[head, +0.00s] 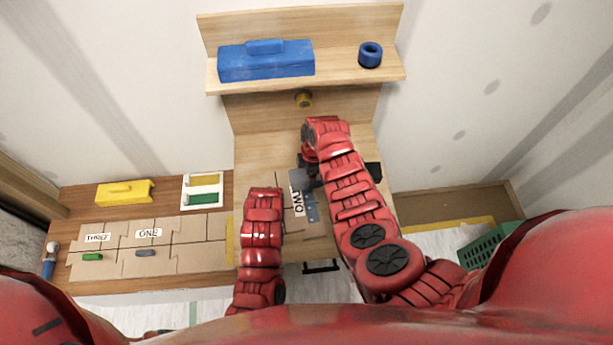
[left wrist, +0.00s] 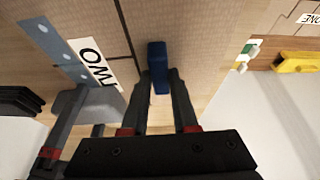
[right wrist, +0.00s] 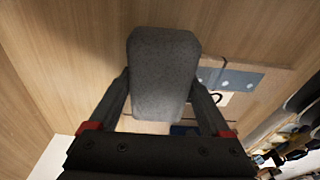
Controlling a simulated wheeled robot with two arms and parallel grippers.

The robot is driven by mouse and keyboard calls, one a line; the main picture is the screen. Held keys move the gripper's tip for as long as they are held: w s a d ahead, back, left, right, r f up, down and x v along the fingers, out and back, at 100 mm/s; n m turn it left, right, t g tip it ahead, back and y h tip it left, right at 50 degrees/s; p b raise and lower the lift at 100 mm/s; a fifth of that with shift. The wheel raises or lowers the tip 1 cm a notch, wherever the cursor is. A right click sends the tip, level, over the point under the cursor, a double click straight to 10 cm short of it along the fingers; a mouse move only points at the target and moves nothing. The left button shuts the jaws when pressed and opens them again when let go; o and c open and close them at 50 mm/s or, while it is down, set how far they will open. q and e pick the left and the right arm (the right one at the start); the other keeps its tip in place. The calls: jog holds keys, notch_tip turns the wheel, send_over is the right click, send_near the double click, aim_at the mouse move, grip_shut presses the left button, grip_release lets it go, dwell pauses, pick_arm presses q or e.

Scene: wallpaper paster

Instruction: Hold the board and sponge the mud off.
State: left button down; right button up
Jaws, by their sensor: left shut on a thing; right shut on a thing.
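The tan board (head: 282,182) lies on the wooden table under the shelf and carries a white label TWO (head: 298,201). My left gripper (left wrist: 159,80) is shut on a blue handle (left wrist: 158,58) on the board. The handle is hidden behind my left arm in the head view. My right gripper (right wrist: 162,88) is shut on a grey sponge (right wrist: 163,62), which also shows in the left wrist view (left wrist: 88,106) close beside the label. I cannot tell whether the sponge touches the board. No mud patch shows clearly.
Boards labelled THREE (head: 97,238) and ONE (head: 148,233) lie on the left bench. A yellow box (head: 124,192) and a white-framed tray (head: 202,191) stand behind them. A blue toolbox (head: 266,63) and blue tape roll (head: 370,54) sit on the shelf. A green crate (head: 487,247) is right.

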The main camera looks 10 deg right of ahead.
jog(key=shift+w+a+r, duration=0.15)
jog(key=shift+w+r, duration=0.05)
jog(key=shift+r, duration=0.35)
jog(key=shift+w+a+r, duration=0.1)
jog(key=shift+w+r, duration=0.1)
jog(key=shift+r, duration=0.3)
grip_shut()
jog(key=shift+r, duration=3.1)
jog(key=o, duration=1.2)
grip_release()
jog(key=shift+c, duration=0.2)
jog(key=c, duration=0.9)
jog(key=shift+o, duration=0.2)
